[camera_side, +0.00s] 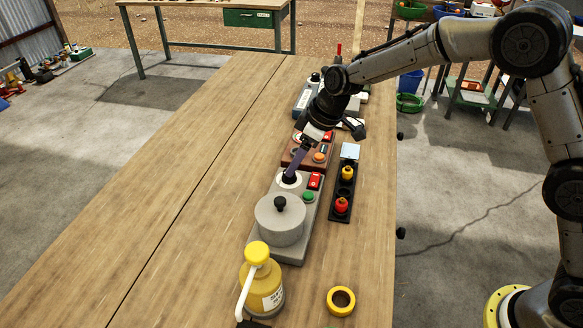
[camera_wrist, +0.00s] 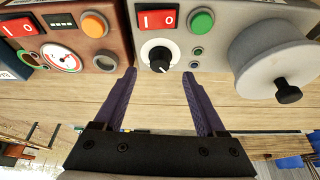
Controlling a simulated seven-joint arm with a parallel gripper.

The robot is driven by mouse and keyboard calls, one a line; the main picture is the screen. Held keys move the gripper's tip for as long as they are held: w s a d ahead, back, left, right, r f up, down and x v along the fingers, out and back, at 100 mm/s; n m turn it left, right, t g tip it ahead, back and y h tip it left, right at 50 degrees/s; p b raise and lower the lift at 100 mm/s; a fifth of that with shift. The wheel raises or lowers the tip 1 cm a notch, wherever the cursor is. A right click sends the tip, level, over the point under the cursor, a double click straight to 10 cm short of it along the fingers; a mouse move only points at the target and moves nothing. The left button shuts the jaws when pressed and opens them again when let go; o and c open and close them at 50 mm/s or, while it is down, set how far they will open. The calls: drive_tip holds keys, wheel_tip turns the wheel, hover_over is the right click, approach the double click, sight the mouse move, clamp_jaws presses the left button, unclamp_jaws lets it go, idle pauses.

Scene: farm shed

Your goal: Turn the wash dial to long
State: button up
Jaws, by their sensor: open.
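The wash dial (camera_wrist: 160,57) is a black knob on a round white plate, on a grey control box (camera_wrist: 213,60). In the wrist view it lies just past and between my fingertips. In the side view the dial plate (camera_side: 289,179) is partly hidden by my fingers. My gripper (camera_wrist: 160,75) is open, with one purple finger on each side of the dial and nothing held. In the side view my gripper (camera_side: 289,175) points down at the dial. I cannot tell whether the fingers touch it. The dial's position labels are too small to read.
The grey box also carries a red switch (camera_wrist: 158,19), a green button (camera_wrist: 201,21) and a round lidded drum (camera_wrist: 265,60). A brown panel (camera_wrist: 85,45) stands beside it. A yellow pump bottle (camera_side: 262,280), a tape ring (camera_side: 341,301) and a black tray (camera_side: 343,190) are nearby. The table's left is clear.

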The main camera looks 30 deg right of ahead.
drive_tip(key=shift+x, duration=2.1)
clamp_jaws()
